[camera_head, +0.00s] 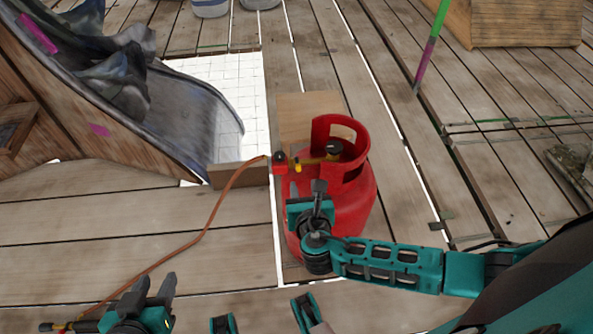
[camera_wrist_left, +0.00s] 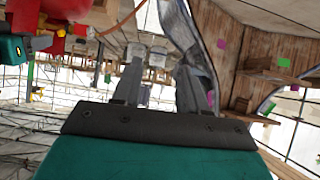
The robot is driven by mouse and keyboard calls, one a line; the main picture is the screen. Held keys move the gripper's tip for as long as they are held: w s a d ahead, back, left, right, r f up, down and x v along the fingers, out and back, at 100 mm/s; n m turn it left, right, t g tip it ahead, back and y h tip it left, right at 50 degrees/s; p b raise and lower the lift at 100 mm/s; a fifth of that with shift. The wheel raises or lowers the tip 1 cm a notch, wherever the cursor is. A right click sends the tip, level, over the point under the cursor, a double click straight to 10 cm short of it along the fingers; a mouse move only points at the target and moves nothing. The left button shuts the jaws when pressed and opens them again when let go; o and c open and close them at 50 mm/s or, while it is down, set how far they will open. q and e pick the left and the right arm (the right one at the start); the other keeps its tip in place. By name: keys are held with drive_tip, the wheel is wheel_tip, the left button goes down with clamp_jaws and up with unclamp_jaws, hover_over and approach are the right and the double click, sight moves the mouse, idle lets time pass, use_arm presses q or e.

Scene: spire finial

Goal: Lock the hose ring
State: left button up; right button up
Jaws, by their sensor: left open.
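A yellow piece (camera_head: 297,165) sits between the valve and a red, black-topped fitting (camera_head: 280,163). An orange hose (camera_head: 215,220) runs from this fitting to the lower left; I cannot make out a separate ring. My left gripper (camera_head: 154,284) is open and empty, low at the left, apart from the cylinder. Its spread fingers (camera_wrist_left: 158,85) show in the left wrist view. My right gripper (camera_head: 319,188) is in front of the cylinder, below the fitting; its jaw gap is unclear.
A grey chute-like sheet (camera_head: 190,110) slopes down at the left beside a wooden wall. A wooden block (camera_head: 240,174) lies left of the cylinder. A green and purple pole (camera_head: 431,50) stands at the upper right, near a wooden box (camera_head: 520,25). Planks at the left are largely clear.

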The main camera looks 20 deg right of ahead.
sight(299, 168)
drive_tip(key=b+x, duration=0.3)
drive_tip(key=x, duration=0.6)
drive_tip(key=shift+f, duration=0.15)
drive_tip(key=shift+w+d+f+b, duration=0.1)
drive_tip(key=shift+w+b, duration=0.2)
use_arm(q)
drive_tip(key=shift+w+d+f, duration=0.4)
drive_tip(key=shift+d+f, duration=0.35)
drive_tip(key=shift+d, duration=0.1)
drive_tip(key=shift+a, duration=0.2)
use_arm(e)
clamp_jaws()
